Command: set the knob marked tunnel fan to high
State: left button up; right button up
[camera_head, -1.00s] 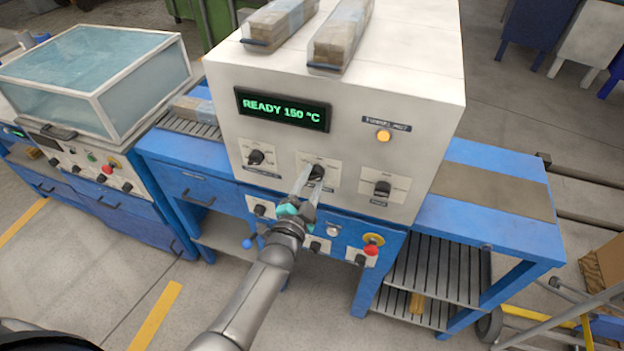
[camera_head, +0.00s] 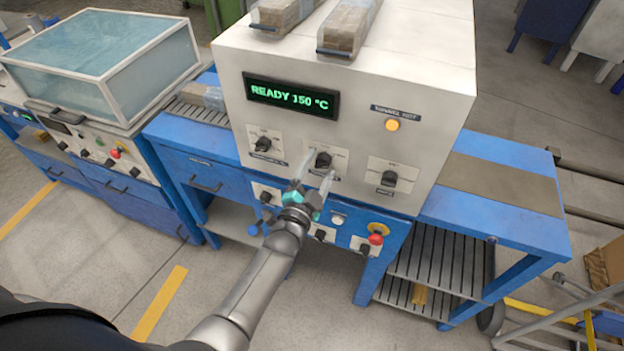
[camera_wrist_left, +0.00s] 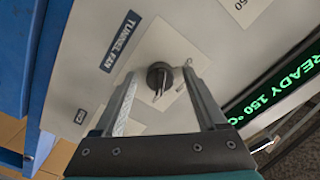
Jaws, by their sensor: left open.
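The tunnel fan knob is a dark round knob on a pale square plate. In the left wrist view the knob (camera_wrist_left: 159,77) sits beside a dark label reading TUNNEL FAN (camera_wrist_left: 121,41). In the head view it appears to be the middle knob (camera_head: 323,160) of three on the white machine front. My left gripper (camera_head: 318,172) is open, just in front of this knob. In the left wrist view its fingers (camera_wrist_left: 160,88) stand on either side of the knob, with visible gaps. The setting marks are too small to read. My right gripper is not in view.
The white machine (camera_head: 440,70) has a green display (camera_head: 291,97) reading READY 150 °C. A left knob (camera_head: 263,144) and right knob (camera_head: 389,179) flank the middle one. Below is a blue panel with a red button (camera_head: 376,239).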

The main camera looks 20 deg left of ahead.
pick_arm(q)
jog(key=s, duration=1.5)
jog(key=shift+a, duration=0.25)
jog(key=s+d+f+n+g+b, duration=0.15)
jog(key=s+f+g+b, duration=0.35)
jog(key=f, duration=1.1)
jog(key=s+f+n+g+b, duration=0.3)
jog(key=s+f, duration=0.4)
jog(key=f, duration=0.9)
jog(key=s+a+f+n+g+b, duration=0.1)
jog(key=s+a+f+g+b, duration=0.1)
jog(key=s+f, duration=0.6)
jog(key=s+a+f+n+g+b, duration=0.2)
jog(key=s+f+g, duration=0.5)
jog(key=s, duration=0.5)
jog(key=shift+a+f+y+b, duration=0.3)
jog(key=shift+a+f+b, duration=0.2)
jog(key=shift+f+b, duration=0.5)
jog(key=shift+w, duration=0.1)
